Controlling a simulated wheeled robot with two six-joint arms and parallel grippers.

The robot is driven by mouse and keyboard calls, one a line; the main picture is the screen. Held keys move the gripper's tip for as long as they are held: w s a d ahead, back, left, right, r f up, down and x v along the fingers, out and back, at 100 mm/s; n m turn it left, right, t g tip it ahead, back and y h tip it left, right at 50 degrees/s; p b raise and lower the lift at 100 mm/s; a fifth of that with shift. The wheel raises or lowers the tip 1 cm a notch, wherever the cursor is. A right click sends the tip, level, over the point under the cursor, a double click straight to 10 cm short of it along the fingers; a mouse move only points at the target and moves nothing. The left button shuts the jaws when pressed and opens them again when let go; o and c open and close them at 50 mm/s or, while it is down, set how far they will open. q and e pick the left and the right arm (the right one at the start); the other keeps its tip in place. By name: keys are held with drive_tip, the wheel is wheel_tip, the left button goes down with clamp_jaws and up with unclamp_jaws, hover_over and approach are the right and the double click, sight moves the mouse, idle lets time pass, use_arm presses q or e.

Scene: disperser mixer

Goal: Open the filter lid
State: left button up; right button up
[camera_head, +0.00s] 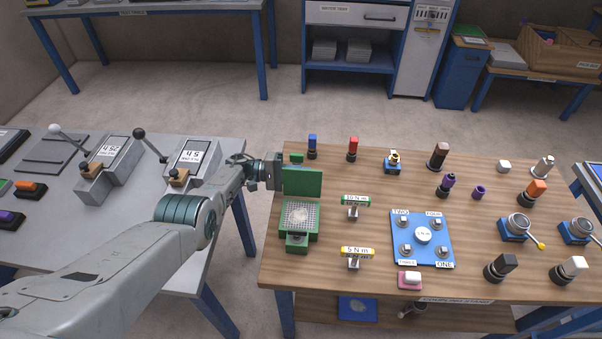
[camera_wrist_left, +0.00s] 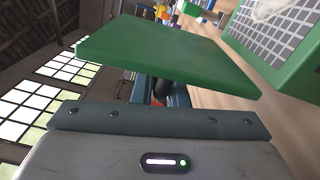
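The green filter (camera_head: 298,234) stands at the left end of the wooden table. Its green lid (camera_head: 302,181) is raised at the back edge, and the pale mesh with a whitish patch is uncovered. In the left wrist view the lid (camera_wrist_left: 165,52) spans the middle close to the camera, and the filter body (camera_wrist_left: 285,70) is at upper right. My left gripper (camera_head: 275,172) is at the left edge of the raised lid, touching or very near it. The lid hides most of its fingers, so I cannot tell whether they grip. My right gripper is not in view.
Right of the filter are a green-topped stand (camera_head: 355,201), a yellow-topped stand (camera_head: 356,252) and a blue plate (camera_head: 421,252) with several posts. A blue-capped item (camera_head: 312,143) and a red-capped item (camera_head: 352,145) stand behind. A grey table (camera_head: 60,240) lies under my left arm.

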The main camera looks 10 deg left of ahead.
use_arm(q)
drive_tip(key=o, duration=0.3)
drive_tip(key=shift+r, duration=0.1)
drive_tip(key=shift+a, duration=0.1)
drive_tip(key=a+b, duration=0.1)
drive_tip(key=a, duration=0.6)
drive_tip(key=shift+a, duration=0.2)
